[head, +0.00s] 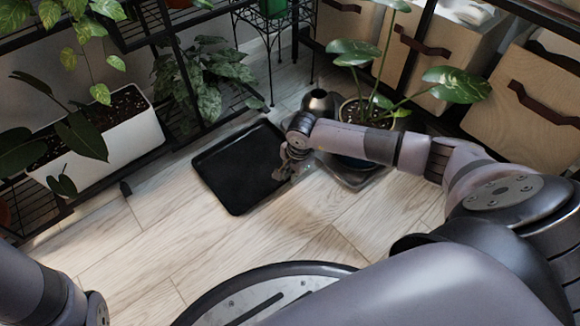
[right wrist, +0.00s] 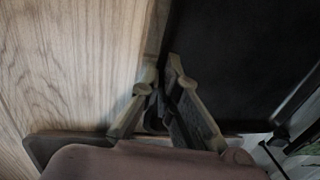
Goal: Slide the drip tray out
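The drip tray (head: 228,172) is a black, shallow rectangular tray lying flat and empty on the wooden floor in the head view. Its far edge is near the black plant shelves. My right gripper (head: 291,162) is at the tray's right edge. In the right wrist view, the tray (right wrist: 235,50) fills the upper right, and my right gripper's fingers (right wrist: 163,66) are close together on either side of its rim. They appear shut on that rim; the exact contact is partly hidden. My left gripper is out of view; only part of my left arm shows at the lower left.
A potted plant (head: 347,107) stands on a dark square base (head: 352,180) right of the tray, partly behind my right arm. A white planter (head: 128,137) stands on the left shelf. Wooden drawers (head: 530,100) line the back right. The floor (head: 150,245) in front is clear.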

